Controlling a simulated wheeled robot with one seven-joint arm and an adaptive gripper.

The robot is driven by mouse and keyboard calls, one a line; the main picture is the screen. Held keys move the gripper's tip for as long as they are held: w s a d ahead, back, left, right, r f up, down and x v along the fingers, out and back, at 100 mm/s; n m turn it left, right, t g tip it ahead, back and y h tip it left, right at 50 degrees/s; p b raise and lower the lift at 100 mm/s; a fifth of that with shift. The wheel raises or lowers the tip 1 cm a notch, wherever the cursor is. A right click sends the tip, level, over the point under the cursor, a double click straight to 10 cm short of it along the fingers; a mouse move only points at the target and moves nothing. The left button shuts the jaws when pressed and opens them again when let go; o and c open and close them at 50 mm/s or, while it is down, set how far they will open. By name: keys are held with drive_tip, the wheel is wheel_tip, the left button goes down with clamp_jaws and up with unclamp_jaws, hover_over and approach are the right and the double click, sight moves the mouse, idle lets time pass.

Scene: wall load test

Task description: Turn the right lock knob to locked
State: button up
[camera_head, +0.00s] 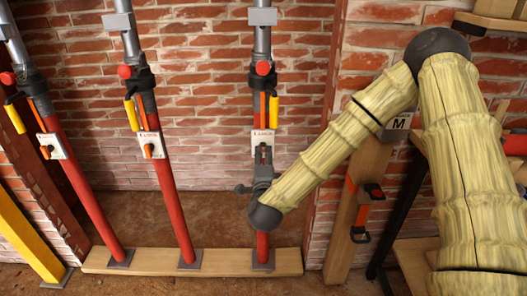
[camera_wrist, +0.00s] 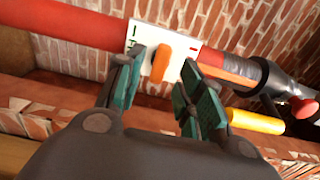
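The right lock knob is a small orange bar (camera_wrist: 162,63) on a white plate (camera_wrist: 134,36) fixed to the right red prop (camera_wrist: 75,32). In the head view the plate (camera_head: 257,135) shows above my gripper (camera_head: 263,155), which covers most of the knob. In the wrist view my gripper (camera_wrist: 164,75) is open, with one green-padded finger on each side of the knob. A narrow gap seems to show on both sides. The knob stands roughly across the prop's length in the wrist view. The plate's marks are too small to read.
A yellow handle (camera_head: 273,112) and red button (camera_head: 263,68) sit above the right plate. A wooden beam (camera_head: 215,262) lies at the props' feet. A brick wall stands behind.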

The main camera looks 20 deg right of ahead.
sight(263, 152)
drive_tip(key=shift+x, duration=2.45)
clamp_jaws()
